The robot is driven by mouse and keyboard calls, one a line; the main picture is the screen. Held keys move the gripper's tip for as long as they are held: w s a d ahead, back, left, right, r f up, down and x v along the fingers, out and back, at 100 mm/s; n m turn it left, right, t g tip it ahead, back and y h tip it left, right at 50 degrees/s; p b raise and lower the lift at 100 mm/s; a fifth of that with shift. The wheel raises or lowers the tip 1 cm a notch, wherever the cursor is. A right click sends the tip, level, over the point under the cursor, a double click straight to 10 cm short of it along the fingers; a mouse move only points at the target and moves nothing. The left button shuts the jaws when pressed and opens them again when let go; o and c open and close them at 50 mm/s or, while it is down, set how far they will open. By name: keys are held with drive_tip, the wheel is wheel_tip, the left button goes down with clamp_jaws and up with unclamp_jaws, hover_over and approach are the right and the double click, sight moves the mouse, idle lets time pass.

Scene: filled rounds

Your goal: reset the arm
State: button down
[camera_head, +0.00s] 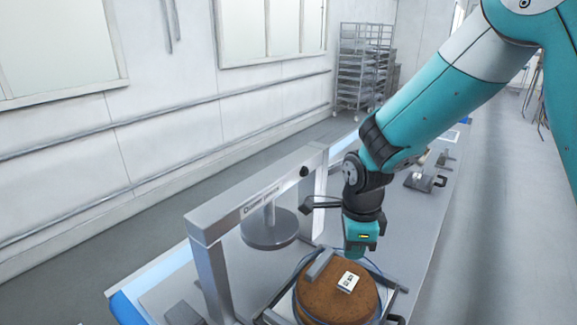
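My arm reaches down from the upper right. My gripper (361,246) is a teal end pointing down, just above the far edge of a brown round (330,300). Its fingers do not show clearly, so I cannot tell whether they are open or shut, or whether they touch the round. A small white block with dark marks (348,281) lies on top of the round.
A grey press frame (215,230) with a round plate (268,230) stands left of my gripper. The grey bench (415,225) runs away to the back, with small metal fixtures (422,181) on it. A rack (362,68) stands behind. Floor on the right is clear.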

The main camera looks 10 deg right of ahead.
drive_tip(key=s+a+n+y+b, duration=0.2)
drive_tip(key=s+n+b, duration=0.4)
drive_tip(key=s+n, duration=0.4)
drive_tip(key=s+a+r+n+y+b, duration=0.1)
drive_tip(key=s+n+b, duration=0.6)
drive_tip(key=n, duration=1)
drive_tip(key=s+a+y, duration=0.1)
drive_tip(key=s, duration=0.2)
drive_tip(key=shift+a+r+n, duration=0.2)
drive_tip(key=shift+a+n, duration=0.05)
drive_tip(key=shift+n, duration=0.15)
drive_tip(key=shift+s, duration=0.1)
